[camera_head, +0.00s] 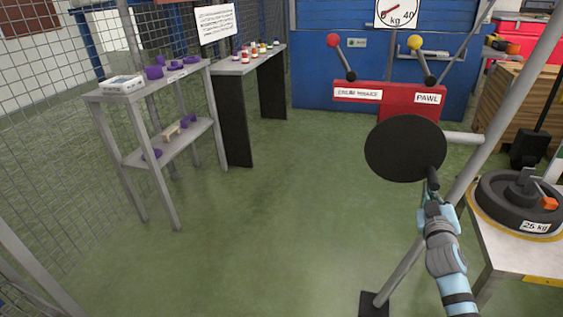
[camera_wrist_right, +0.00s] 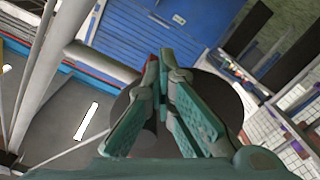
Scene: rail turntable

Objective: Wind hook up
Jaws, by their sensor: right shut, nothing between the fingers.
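A large black disc (camera_head: 404,148) sits on a grey horizontal shaft in front of a red box (camera_head: 388,100), which is labelled PAWL on its right. A lever with a red knob (camera_head: 334,41) and one with a yellow knob (camera_head: 415,42) rise from the box. My right gripper (camera_head: 432,187) is at the disc's lower right edge, shut and empty. In the right wrist view its fingers (camera_wrist_right: 158,62) are together in front of the black disc (camera_wrist_right: 222,98). I cannot tell whether they touch it. No hook is clearly visible. My left gripper is out of view.
A dial (camera_head: 398,12) marked in kg hangs above the box. A slanted grey pole (camera_head: 480,155) runs beside the disc. A black 25 kg weight (camera_head: 518,203) rests on the table at right. A shelf (camera_head: 170,145) stands at left; the middle floor is clear.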

